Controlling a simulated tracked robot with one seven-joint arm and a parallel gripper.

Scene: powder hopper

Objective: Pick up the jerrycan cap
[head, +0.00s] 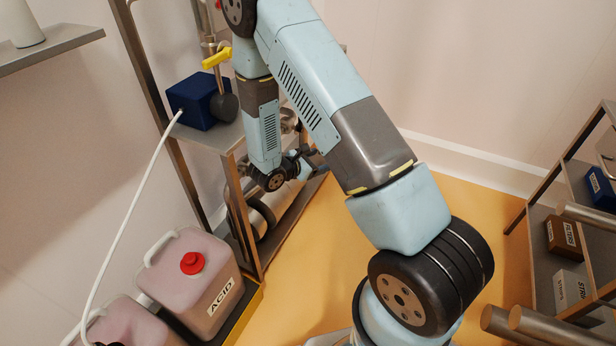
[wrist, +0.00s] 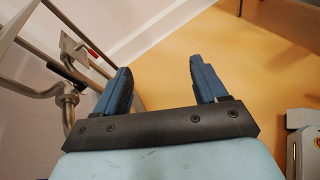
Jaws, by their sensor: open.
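The red jerrycan cap (head: 192,262) sits on top of a pinkish jerrycan (head: 190,285) labelled ACID, at the lower left of the head view. My gripper (head: 315,160) is well above and to the right of the cap in that picture, by the metal stand. In the wrist view my gripper (wrist: 160,78) shows two blue fingers wide apart with nothing between them. The cap is not in the wrist view.
A second jerrycan (head: 130,325) stands beside the first, with a white hose (head: 122,225) running up to a blue box (head: 201,101). A metal stand (head: 244,215) is close to my gripper. Shelves (head: 545,225) with boxes stand at right. The yellow floor (head: 310,270) between is clear.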

